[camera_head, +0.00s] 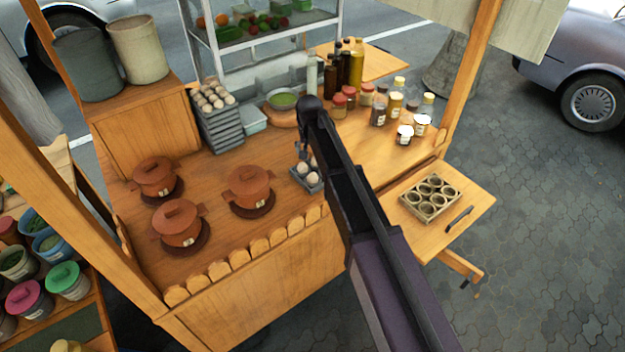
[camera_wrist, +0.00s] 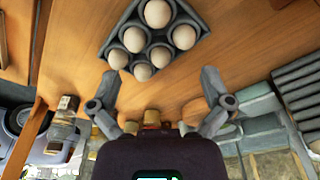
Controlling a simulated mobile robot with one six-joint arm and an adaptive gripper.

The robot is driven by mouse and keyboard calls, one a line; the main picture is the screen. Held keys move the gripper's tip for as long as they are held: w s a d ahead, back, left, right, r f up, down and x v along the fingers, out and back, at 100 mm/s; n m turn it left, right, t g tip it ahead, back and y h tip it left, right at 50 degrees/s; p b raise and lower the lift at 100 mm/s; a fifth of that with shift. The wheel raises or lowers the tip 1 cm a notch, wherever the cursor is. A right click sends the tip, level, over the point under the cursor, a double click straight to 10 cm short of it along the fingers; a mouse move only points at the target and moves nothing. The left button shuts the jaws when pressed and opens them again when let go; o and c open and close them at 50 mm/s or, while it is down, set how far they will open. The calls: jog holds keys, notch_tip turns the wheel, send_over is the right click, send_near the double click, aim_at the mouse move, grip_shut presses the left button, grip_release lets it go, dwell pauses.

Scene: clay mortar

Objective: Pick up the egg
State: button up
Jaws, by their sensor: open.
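Several pale eggs sit in a small grey egg tray (camera_head: 300,180) on the wooden counter, partly hidden by my arm in the head view. In the head view the gripper (camera_head: 304,150) is small, above the counter close to the tray.
Lidded clay pots (camera_head: 250,188) stand left of the small tray. A tall stack of grey trays (camera_head: 222,128) with eggs on top stands behind. Jars and bottles (camera_head: 396,105) crowd the right back. A side shelf (camera_head: 408,213) holds a tray of cups (camera_head: 430,197).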

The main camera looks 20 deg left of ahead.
aim_at(313, 173)
jog(key=shift+w+f+b, duration=0.2)
jog(key=shift+f+b, duration=1.1)
jog(key=shift+f, duration=0.1)
jog(key=shift+w+f+b, duration=0.2)
jog(key=shift+f+b, duration=1.15)
jog(key=shift+w+f+b, duration=0.2)
jog(key=shift+f+b, duration=1.1)
jog(key=shift+f, duration=0.1)
jog(key=shift+w+f+b, duration=0.2)
jog(key=shift+f+b, duration=1.1)
jog(key=shift+w+f+b, duration=0.15)
jog(key=shift+f+b, duration=1.1)
jog(key=shift+b, duration=0.05)
jog(key=c, duration=0.8)
